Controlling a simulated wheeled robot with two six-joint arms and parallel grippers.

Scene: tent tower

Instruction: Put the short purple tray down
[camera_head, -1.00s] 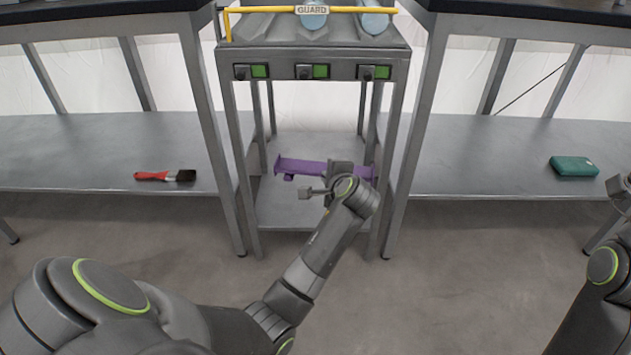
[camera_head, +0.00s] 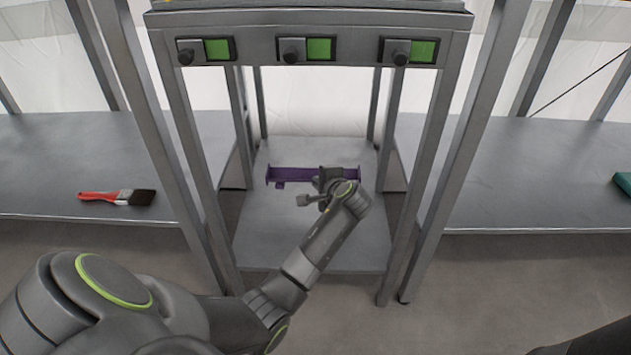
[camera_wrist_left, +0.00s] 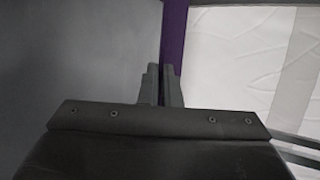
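The short purple tray (camera_head: 292,174) is long and narrow and lies crosswise between the legs of the middle stand, over its grey lower shelf (camera_head: 300,238). Whether it touches the shelf is not clear. My left gripper (camera_head: 325,183) reaches in from the front and is shut on the tray toward its right part, hiding a piece of it. In the left wrist view the tray is a thin purple strip (camera_wrist_left: 175,38) running up from between the close-set fingertips (camera_wrist_left: 165,82). My right gripper is out of view.
Metal legs stand on both sides of my left arm. Several dark knobs with green panels (camera_head: 318,49) line the stand's upper edge. A red-handled brush (camera_head: 118,196) lies on the left shelf. A green object (camera_head: 623,182) is at the right edge. The lower shelf's front is bare.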

